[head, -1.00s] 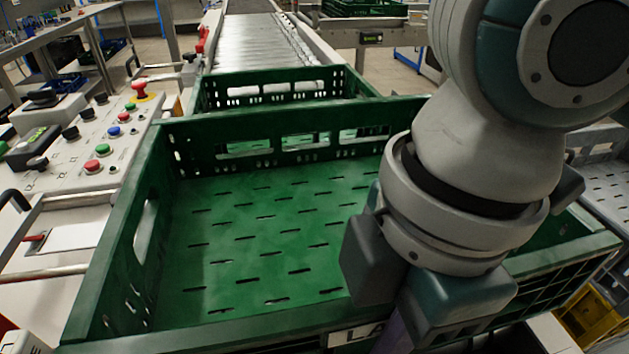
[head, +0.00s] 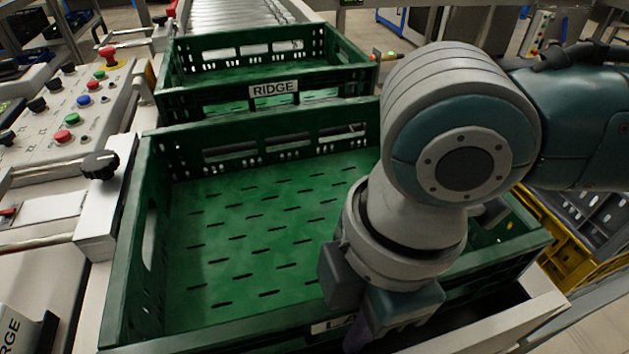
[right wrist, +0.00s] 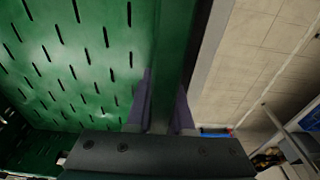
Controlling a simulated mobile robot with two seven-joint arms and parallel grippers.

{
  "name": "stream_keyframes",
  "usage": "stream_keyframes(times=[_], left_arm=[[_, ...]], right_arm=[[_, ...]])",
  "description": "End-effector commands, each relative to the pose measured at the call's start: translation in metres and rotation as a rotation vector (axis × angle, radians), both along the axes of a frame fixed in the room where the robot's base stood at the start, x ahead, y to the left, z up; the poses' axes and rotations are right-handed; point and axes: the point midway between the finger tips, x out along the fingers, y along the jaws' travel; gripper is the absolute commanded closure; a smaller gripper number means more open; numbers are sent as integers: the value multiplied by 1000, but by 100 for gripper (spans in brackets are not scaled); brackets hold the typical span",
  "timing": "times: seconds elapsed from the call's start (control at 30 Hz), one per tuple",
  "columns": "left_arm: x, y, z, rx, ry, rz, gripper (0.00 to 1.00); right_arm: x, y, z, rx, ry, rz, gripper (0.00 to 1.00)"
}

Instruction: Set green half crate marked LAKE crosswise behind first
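A green half crate (head: 190,143) fills the front of the head view, empty, with a slotted floor. Its near-wall label (head: 333,325) is mostly hidden by my right gripper; only the start, seemingly an L, shows. My right gripper (head: 365,330) is at that near wall. In the right wrist view its purple fingers (right wrist: 166,105) lie on both sides of the green wall (right wrist: 172,65), shut on it. The first green crate, marked RIDGE (head: 272,90), stands just behind on the conveyor. Whether the two crates touch, I cannot tell. My left gripper is out of view.
The roller conveyor (head: 235,12) runs on behind the RIDGE crate. A control panel with buttons (head: 70,110) and a black knob (head: 99,164) are close on the left. A yellow crate (head: 562,235) and grey crates stand at the right.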

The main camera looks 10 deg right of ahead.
Motion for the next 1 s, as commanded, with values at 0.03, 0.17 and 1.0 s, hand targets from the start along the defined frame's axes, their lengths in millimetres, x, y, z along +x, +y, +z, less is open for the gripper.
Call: stream_keyframes(times=[0.03, 0.17, 1.0], left_arm=[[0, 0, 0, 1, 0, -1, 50], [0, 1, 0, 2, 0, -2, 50], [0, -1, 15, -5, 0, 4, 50]], right_arm=[[0, 0, 0, 0, 0, 0, 76], [0, 0, 0, 0, 0, 0, 61], [1, -10, 90, 0, -3, -1, 50]])
